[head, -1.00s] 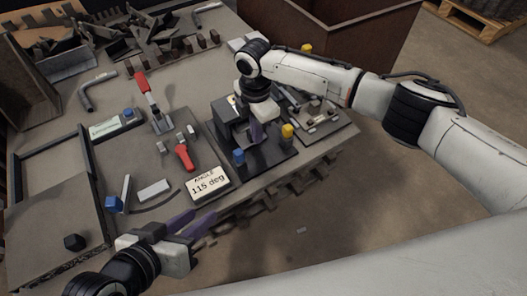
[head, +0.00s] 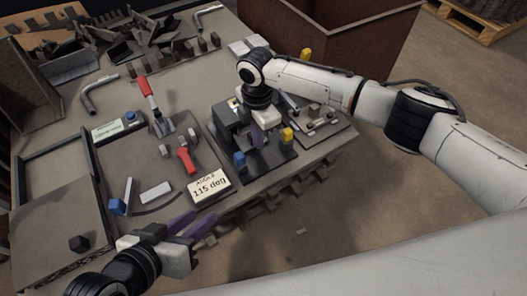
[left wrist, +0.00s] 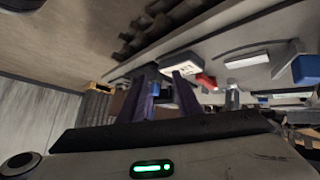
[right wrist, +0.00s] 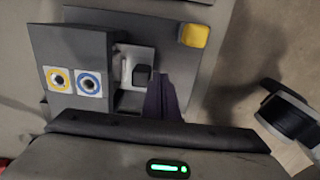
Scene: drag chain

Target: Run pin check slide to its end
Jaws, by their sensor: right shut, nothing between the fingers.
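The pin check fixture is a dark upright block (head: 228,119) on a dark base plate at the table's front edge. In the right wrist view, the block (right wrist: 78,50) carries a yellow-ringed and a blue-ringed marking. A pale bracket with a dark square knob (right wrist: 142,76), possibly the slide, sits beside it. My right gripper (right wrist: 164,98) is shut and empty, its fingertips close beside the knob; contact cannot be told. In the head view its purple fingers (head: 261,137) are low over the base plate. My left gripper (head: 192,226) is open and empty, off the table's front edge.
A brown bin (head: 345,40) stands behind.

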